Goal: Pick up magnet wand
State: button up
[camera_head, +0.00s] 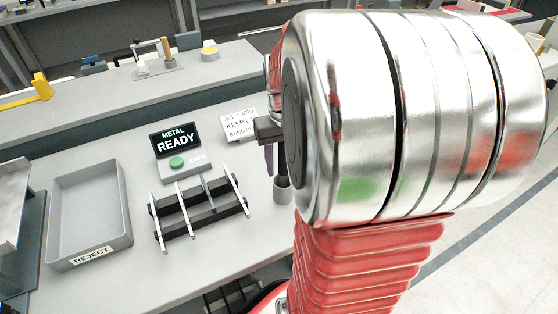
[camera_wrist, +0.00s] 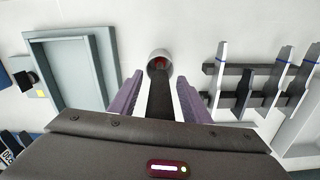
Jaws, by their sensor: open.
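A grey cup (camera_head: 283,192) stands on the bench just left of my arm in the head view. A dark upright rod (camera_head: 283,165), apparently the magnet wand, stands in the cup. In the wrist view the dark rod (camera_wrist: 160,98) runs from the cup back between my fingers. My gripper (camera_wrist: 160,82) is open, with one purple finger on each side of the rod. Whether either finger touches the rod is unclear. My arm hides part of the gripper in the head view.
A dark rack (camera_head: 199,210) with several flat metal specimens stands left of the cup. A grey REJECT tray (camera_head: 122,232) is farther left. A METAL READY display (camera_head: 175,139), green button (camera_head: 177,162) and job card (camera_head: 239,123) are behind.

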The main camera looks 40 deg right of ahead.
jog(key=shift+c, duration=0.5)
grip_shut()
